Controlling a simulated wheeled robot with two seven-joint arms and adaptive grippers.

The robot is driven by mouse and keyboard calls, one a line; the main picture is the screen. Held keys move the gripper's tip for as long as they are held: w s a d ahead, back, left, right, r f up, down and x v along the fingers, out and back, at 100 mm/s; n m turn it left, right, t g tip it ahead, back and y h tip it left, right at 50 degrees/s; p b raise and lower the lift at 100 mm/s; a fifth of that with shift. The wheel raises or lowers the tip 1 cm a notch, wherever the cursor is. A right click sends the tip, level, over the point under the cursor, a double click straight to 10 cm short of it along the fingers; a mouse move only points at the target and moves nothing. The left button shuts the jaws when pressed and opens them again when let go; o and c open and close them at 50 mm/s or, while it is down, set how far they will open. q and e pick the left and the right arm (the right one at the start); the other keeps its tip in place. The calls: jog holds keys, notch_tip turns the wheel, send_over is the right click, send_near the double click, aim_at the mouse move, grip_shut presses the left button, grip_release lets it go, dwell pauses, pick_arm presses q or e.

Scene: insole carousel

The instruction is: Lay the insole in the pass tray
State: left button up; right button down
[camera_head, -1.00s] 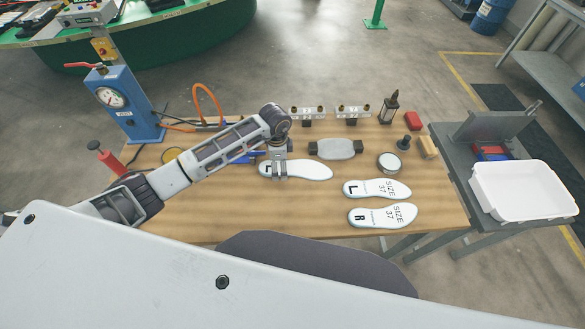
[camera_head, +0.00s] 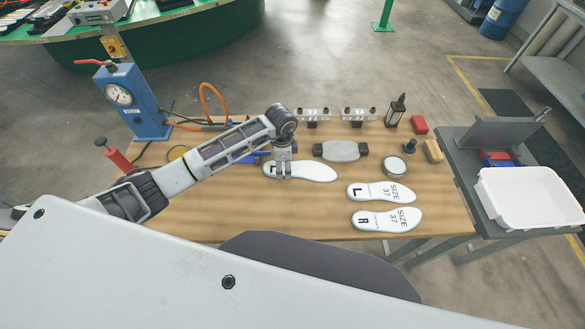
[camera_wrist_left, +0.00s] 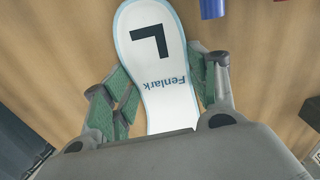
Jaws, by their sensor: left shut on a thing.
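A white insole (camera_head: 315,172) lies on the wooden bench at the middle, its heel to the left. My left gripper (camera_head: 283,174) is over its heel half and shut on it. In the left wrist view the insole (camera_wrist_left: 158,65) shows a black L and the word Fenlark, with the left gripper's green-padded fingers (camera_wrist_left: 163,100) along both its sides. I cannot tell whether it is lifted off the bench. A white, empty-looking tray (camera_head: 528,217) stands on a grey side table at the right. My right gripper is not in view.
Two more insoles, marked L (camera_head: 381,193) and R (camera_head: 386,219), lie to the right on the bench (camera_head: 250,215). A blue gauge press (camera_head: 133,102) stands at the back left.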

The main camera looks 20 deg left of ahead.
pick_arm(q)
jog(key=shift+r, duration=0.2)
notch_tip(320, 180, up, 10)
jog(key=b, duration=0.1)
jog(key=shift+f+b, duration=0.2)
jog(key=shift+b, duration=0.1)
jog(key=shift+m, duration=0.4)
dwell(0.6)
